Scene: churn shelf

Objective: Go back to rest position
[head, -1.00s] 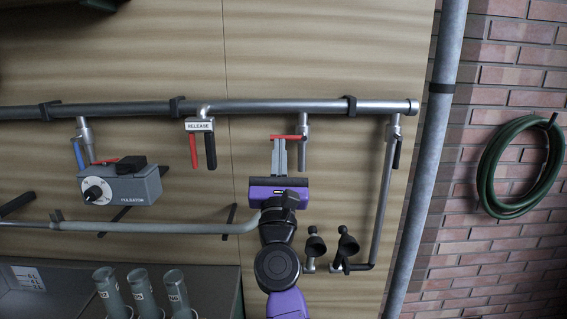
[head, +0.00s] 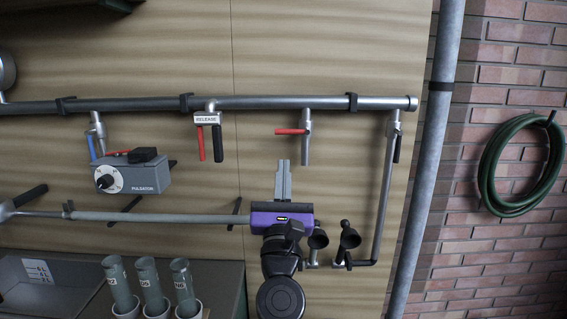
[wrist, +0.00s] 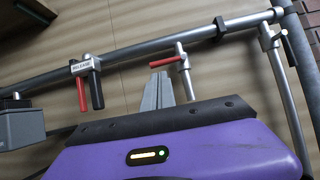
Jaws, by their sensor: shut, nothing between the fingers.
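My gripper (head: 283,164) is in front of the wooden panel, its purple body below and its grey fingers pointing up. The fingers are together and empty. They lie below the red-handled valve (head: 306,133) on the overhead pipe and apart from it in the head view. The red lever of that valve lies crosswise to its stub. In the wrist view my gripper (wrist: 154,88) has its fingers just left of the same valve (wrist: 183,66).
The steel pipe (head: 262,103) crosses above, with the RELEASE valve (head: 207,122). A grey pulsator box (head: 137,176) hangs at left above several tubes (head: 147,281). Black cups (head: 318,240) are right of my gripper. A green hose (head: 489,165) hangs on the brick wall.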

